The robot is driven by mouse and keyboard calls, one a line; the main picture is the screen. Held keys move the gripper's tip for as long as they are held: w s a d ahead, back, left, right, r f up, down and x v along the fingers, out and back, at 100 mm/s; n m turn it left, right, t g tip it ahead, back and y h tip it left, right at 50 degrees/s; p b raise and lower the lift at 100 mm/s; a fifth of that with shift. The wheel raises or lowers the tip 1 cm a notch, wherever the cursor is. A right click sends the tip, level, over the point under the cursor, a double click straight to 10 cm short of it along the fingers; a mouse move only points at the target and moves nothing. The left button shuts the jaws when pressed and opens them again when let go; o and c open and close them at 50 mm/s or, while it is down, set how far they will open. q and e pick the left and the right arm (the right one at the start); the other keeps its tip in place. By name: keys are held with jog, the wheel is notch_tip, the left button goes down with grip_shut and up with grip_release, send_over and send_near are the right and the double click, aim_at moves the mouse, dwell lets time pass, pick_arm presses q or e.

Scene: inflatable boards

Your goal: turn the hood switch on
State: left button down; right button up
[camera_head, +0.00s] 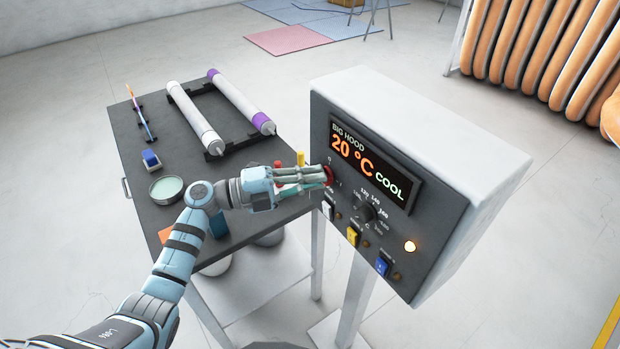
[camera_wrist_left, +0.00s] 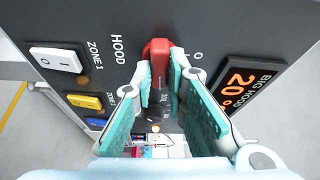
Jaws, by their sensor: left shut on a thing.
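The hood switch is a red rotary handle (camera_wrist_left: 157,47) on the dark front panel of the control box (camera_head: 320,115), beside the printed word HOOD in the left wrist view. In the head view only a bit of its red (camera_head: 330,174) shows past my fingers. My left gripper (camera_head: 322,177) is at the panel's left side, its fingers shut on the red handle. In the left wrist view the two teal fingers of my left gripper (camera_wrist_left: 163,72) stand on either side of the handle. The display (camera_head: 370,165) reads BIG HOOD, 20 °C, COOL. My right gripper is not in view.
White (camera_head: 328,210), yellow (camera_head: 352,236) and blue (camera_head: 383,265) rocker switches line the panel below a black dial (camera_head: 367,212). A dark table (camera_head: 125,165) with rollers, a dish and small tools stands left.

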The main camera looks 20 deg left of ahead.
pick_arm(q)
jog(key=shift+r+m, duration=0.15)
jog(key=shift+m, duration=0.45)
jog(key=c, duration=1.8)
grip_release()
jog(key=shift+o, duration=1)
jog(key=shift+w+d, duration=0.1)
jog(key=v, duration=1.2)
jog(key=shift+r, duration=0.15)
